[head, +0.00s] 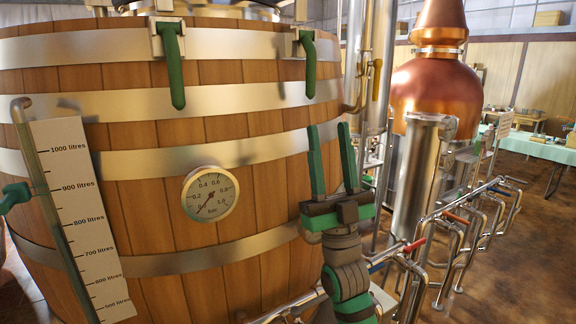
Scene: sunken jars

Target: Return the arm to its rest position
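My gripper (332,160) is at the centre right of the head view, with its two green fingers pointing up and spread apart. Nothing shows between the fingers, only the wood and metal of the vat behind. My arm comes up from the bottom edge below it. The gripper stands in front of the right side of a large wooden vat (130,240); I cannot tell how much space lies between them.
The vat has steel hoops, green latch handles (174,66), a round gauge (210,194) and a litre scale (80,220). Metal pipes (480,215) with valves run along the right. A copper still (437,88) and a cloth-covered table (540,147) stand behind. Brown floor (530,270) shows at right.

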